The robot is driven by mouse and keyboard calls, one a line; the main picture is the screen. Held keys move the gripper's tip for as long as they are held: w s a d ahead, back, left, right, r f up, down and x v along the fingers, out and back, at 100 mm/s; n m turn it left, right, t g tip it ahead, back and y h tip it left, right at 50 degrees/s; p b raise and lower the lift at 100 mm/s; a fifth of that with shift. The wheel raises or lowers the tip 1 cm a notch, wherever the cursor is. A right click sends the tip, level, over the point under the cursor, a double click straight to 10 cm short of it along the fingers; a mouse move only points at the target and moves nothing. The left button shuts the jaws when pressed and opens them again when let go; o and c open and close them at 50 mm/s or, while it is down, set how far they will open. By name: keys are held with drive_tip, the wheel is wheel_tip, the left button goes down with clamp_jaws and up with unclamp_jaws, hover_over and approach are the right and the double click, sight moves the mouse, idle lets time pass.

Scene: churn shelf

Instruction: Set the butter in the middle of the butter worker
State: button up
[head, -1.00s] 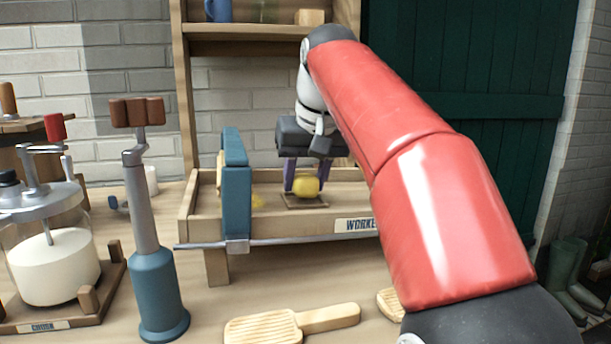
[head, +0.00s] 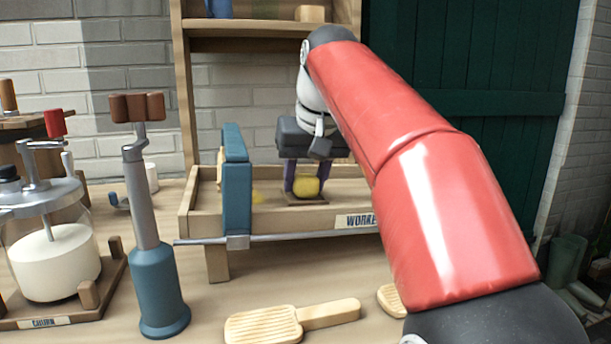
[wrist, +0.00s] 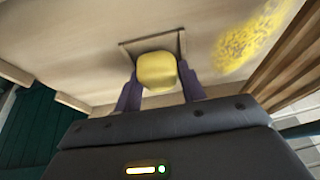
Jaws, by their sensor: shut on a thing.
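The butter (head: 306,187) is a rounded yellow lump. My gripper (head: 304,180) points down with its purple fingers on either side of the butter and is shut on it. The butter also shows between the fingers in the wrist view (wrist: 157,72). A yellow smear (wrist: 258,38) lies on the trough floor beside the square.
A blue upright press part (head: 236,190) stands across the trough left of my gripper, with a metal rod along the front. A blue hand-pump-like tool (head: 158,290), a glass churn (head: 50,250) and a ridged wooden paddle (head: 265,325) are in front and left.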

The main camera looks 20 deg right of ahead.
drive_tip(key=o, duration=1.1)
drive_tip(key=shift+c, duration=0.2)
drive_tip(key=c, duration=0.4)
drive_tip(key=shift+p+v, duration=1)
drive_tip(key=shift+v, duration=2.1)
